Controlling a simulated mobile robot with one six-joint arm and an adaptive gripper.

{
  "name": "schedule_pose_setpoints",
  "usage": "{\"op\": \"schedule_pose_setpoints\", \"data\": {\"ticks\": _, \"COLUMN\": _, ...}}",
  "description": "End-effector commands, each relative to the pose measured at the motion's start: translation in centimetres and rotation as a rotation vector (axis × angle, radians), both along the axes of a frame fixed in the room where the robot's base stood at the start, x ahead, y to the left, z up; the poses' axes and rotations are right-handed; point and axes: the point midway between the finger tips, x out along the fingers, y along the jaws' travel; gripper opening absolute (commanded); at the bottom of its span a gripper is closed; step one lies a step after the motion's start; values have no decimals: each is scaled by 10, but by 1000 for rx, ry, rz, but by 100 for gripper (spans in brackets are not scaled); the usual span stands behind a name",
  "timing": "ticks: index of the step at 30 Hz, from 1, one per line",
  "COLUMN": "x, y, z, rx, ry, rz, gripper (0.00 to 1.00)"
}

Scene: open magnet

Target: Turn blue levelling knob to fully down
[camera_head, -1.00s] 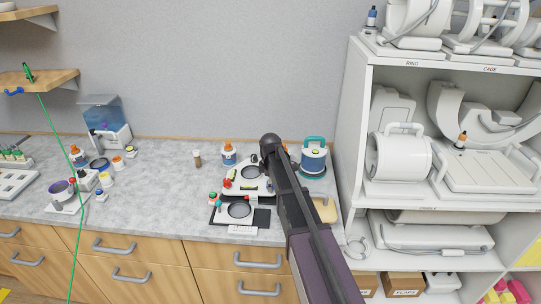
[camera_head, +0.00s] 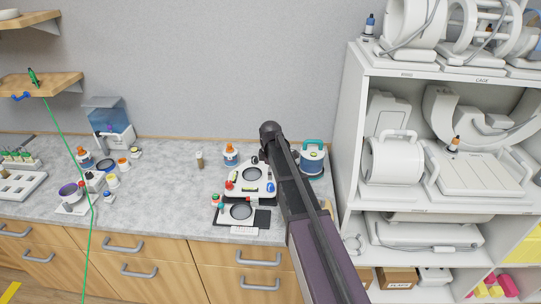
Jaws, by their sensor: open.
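A white levelling device (camera_head: 236,194) stands on the grey counter, left of my arm. It carries a dark round plate (camera_head: 251,174), a red knob (camera_head: 229,185) and a yellow-green level strip (camera_head: 249,188). A small blue knob (camera_head: 271,187) seems to sit at its right side, close beside my arm; its turn position is too small to tell. My dark arm reaches up from the lower right to a rounded black joint just above the device. My gripper cannot be made out; it seems hidden behind the arm.
In front of the device lies a black mat (camera_head: 262,218) with a second round plate (camera_head: 241,211). An orange-capped bottle (camera_head: 231,156) stands behind left, and a teal-topped canister (camera_head: 312,157) right of the arm. A white shelf unit (camera_head: 347,130) bounds the right.

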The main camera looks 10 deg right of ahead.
Motion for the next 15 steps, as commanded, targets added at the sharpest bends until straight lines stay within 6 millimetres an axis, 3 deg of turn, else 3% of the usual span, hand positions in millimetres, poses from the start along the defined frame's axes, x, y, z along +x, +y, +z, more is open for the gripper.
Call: {"op": "schedule_pose_setpoints", "data": {"ticks": 15, "x": -2, "y": 1, "z": 46, "rx": 0, "ry": 0, "rz": 0, "gripper": 76}}
